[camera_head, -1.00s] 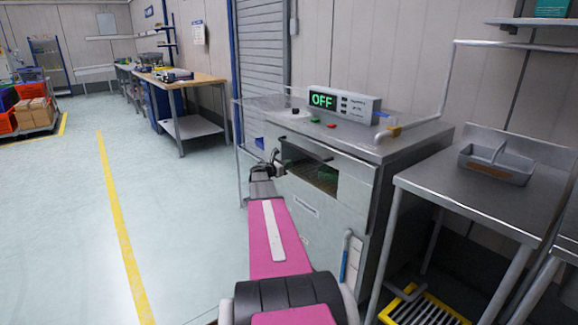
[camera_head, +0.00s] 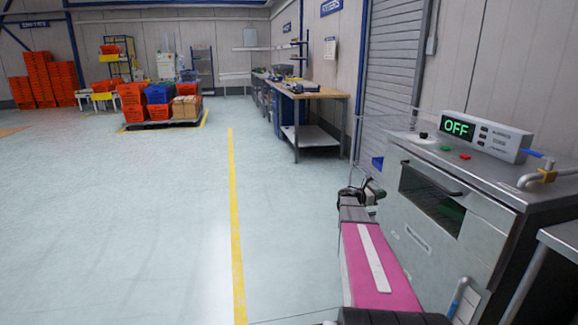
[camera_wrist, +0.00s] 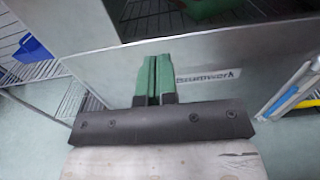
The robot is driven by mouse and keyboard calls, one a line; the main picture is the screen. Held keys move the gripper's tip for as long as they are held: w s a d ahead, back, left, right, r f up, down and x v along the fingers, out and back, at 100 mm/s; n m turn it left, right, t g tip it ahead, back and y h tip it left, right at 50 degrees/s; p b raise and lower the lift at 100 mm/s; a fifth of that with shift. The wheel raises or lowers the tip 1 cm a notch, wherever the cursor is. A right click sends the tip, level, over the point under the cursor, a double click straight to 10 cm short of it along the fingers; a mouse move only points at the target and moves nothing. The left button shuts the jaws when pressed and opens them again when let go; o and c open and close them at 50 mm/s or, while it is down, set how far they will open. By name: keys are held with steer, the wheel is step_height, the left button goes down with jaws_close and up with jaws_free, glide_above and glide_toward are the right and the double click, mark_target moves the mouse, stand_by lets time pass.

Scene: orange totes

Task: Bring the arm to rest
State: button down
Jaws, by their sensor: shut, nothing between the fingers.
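My arm, with a pink link, reaches forward at the lower right of the head view. My gripper (camera_head: 362,190) is at its far end, in front of the left part of the metal machine (camera_head: 410,238). In the wrist view the two green fingers of my gripper (camera_wrist: 153,78) are pressed together with nothing between them. Behind them is the machine's pale front panel (camera_wrist: 215,72) with dark lettering. In the head view the fingertips are small and hard to make out.
The machine carries a display (camera_head: 457,128) reading OFF. A metal table (camera_head: 562,240) stands at the right edge. A workbench (camera_head: 312,95) is farther back. A cart with orange totes (camera_head: 132,95) stands far left. The floor on the left is clear, with a yellow line (camera_head: 235,220).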

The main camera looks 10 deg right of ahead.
steer(key=s+a+f+m+y, duration=0.4)
steer(key=s+a+m+y, duration=0.2)
steer(key=a, duration=0.8)
steer(key=s+a+f+m+y, duration=0.5)
steer(key=s+a, duration=0.4)
steer(key=a, duration=0.5)
steer(key=s+a+f+m+y, duration=0.5)
steer(key=s+a+m+y, duration=0.2)
steer(key=a, duration=0.7)
steer(key=shift+s+a+g, duration=0.15)
steer(key=shift+s+g, duration=0.15)
steer(key=shift+s, duration=0.3)
steer(key=shift+f, duration=0.1)
